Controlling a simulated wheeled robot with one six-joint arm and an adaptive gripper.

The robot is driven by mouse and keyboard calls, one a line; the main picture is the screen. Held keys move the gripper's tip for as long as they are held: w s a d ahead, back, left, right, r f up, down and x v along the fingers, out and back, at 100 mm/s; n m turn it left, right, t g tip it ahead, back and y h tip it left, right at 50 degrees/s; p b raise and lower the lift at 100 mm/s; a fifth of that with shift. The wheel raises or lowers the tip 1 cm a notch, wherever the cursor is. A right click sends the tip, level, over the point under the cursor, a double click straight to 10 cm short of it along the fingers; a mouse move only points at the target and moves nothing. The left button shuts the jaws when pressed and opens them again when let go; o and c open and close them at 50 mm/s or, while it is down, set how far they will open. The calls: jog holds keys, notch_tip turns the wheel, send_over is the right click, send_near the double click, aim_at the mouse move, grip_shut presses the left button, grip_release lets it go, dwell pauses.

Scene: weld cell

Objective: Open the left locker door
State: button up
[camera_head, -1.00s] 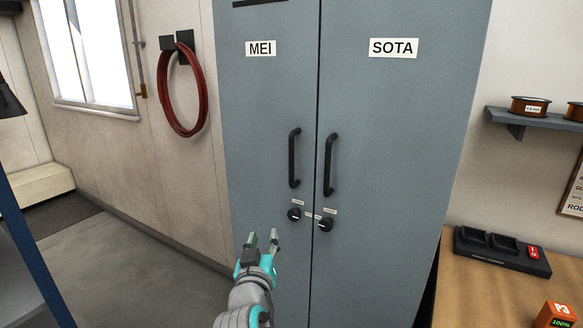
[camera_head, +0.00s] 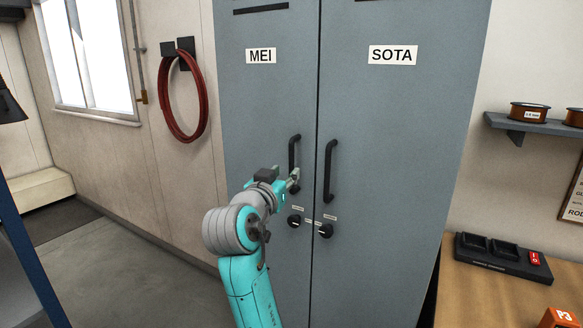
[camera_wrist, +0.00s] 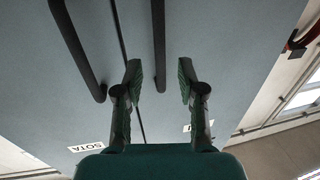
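The left locker door (camera_head: 262,110), labelled MEI, is grey-blue and shut. Its black vertical bar handle (camera_head: 294,150) sits near the middle seam, and the handle's lower end is partly hidden by my gripper. My gripper (camera_head: 290,180) is at the lower part of this handle. In the wrist view, which looks upside down, my gripper's two fingers (camera_wrist: 160,78) are spread apart, with the MEI handle (camera_wrist: 158,35) showing between them. I cannot tell whether either finger touches the handle. A round black lock knob (camera_head: 294,221) sits below it.
The right locker door (camera_head: 385,130), labelled SOTA, is shut, and its handle (camera_head: 329,170) is close beside. A red hose coil (camera_head: 182,95) hangs on the left wall. A wooden bench (camera_head: 470,300) with a charger (camera_head: 500,258) stands at right. Floor at left is clear.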

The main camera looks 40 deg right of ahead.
aim_at(290, 168)
jog(key=shift+x, duration=2.85)
grip_shut()
